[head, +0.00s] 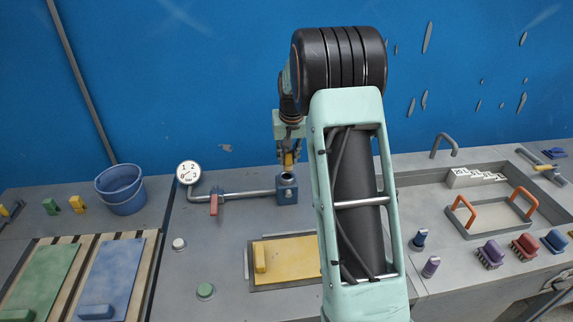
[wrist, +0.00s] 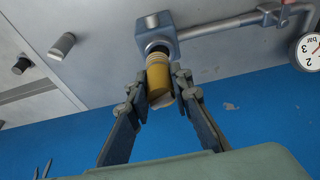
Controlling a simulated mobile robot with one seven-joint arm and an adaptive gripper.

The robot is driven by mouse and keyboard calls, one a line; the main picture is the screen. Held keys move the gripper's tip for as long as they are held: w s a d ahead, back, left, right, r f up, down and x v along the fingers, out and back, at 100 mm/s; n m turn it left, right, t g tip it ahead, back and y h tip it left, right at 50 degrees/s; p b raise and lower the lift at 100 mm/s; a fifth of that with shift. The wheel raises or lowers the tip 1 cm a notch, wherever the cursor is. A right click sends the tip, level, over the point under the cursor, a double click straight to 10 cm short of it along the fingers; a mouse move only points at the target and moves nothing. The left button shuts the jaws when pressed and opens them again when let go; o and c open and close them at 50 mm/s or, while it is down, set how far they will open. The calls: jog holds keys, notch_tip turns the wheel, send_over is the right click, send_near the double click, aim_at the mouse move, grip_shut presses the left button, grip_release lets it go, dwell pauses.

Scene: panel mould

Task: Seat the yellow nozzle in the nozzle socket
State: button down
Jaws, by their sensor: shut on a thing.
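The yellow nozzle (head: 288,160) is between the fingers of my gripper (head: 289,154), just above the nozzle socket (head: 287,190). The socket is a blue-grey block with a round opening on top, at the end of a pipe. In the wrist view, my gripper (wrist: 164,97) is shut on the nozzle (wrist: 158,76), a ribbed yellow cylinder. The nozzle's far end overlaps the edge of the dark opening of the socket (wrist: 155,30). I cannot tell whether its tip touches the rim or is slightly inside.
A pipe (head: 245,193) with a red-handled valve (head: 213,205) and a pressure gauge (head: 189,172) runs left from the socket. A yellow panel (head: 290,260) lies in front. A blue bucket (head: 121,190) stands at left. My arm hides the bench right of the socket.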

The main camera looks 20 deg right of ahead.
aim_at(288, 152)
jog(key=shift+w+d+f, duration=0.1)
jog(key=shift+w+f, duration=0.95)
jog(key=shift+f, duration=0.25)
jog(key=shift+f+p, duration=0.4)
jog(key=shift+f, duration=1.05)
jog(key=shift+f, duration=0.1)
jog(key=c, duration=1.7)
grip_release()
jog(key=shift+f, duration=0.1)
jog(key=shift+c, duration=0.2)
jog(key=shift+r, duration=0.45)
jog(key=b+v, duration=0.1)
jog(key=v, duration=1)
jog(key=shift+s+r, duration=0.15)
jog(key=shift+r, duration=0.1)
